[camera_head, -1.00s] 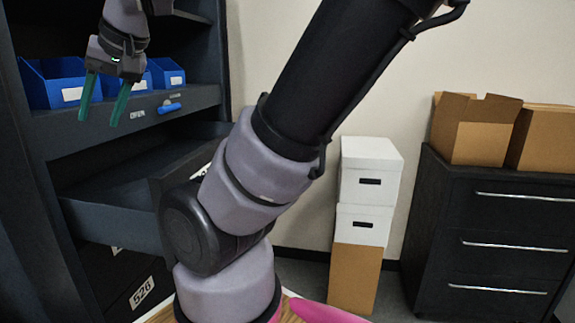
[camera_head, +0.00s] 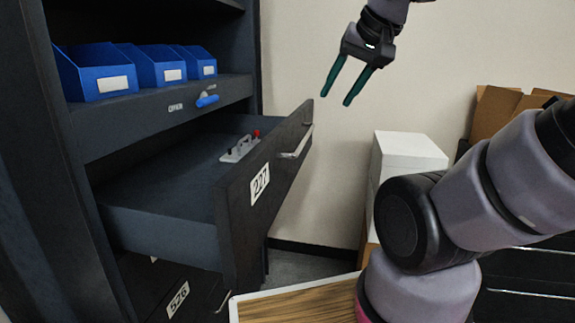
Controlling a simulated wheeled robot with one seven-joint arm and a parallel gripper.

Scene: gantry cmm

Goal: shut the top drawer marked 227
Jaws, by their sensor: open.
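The drawer marked 227 (camera_head: 240,228) is pulled well out of the dark cabinet. Its front panel carries a white label reading 227 and a light bar handle (camera_head: 298,141). A small grey object with a red part (camera_head: 240,148) lies inside, near the drawer front. My gripper (camera_head: 336,102) is open and empty, with its green fingers pointing down. In the picture it is to the right of and above the drawer front, apart from it.
Several blue bins (camera_head: 105,75) stand on a shelf above the drawer. A blue lever (camera_head: 207,100) sits on the shelf's front edge. A drawer marked 526 (camera_head: 178,299) is below. White boxes (camera_head: 408,152) and cardboard boxes (camera_head: 495,105) stand to the right.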

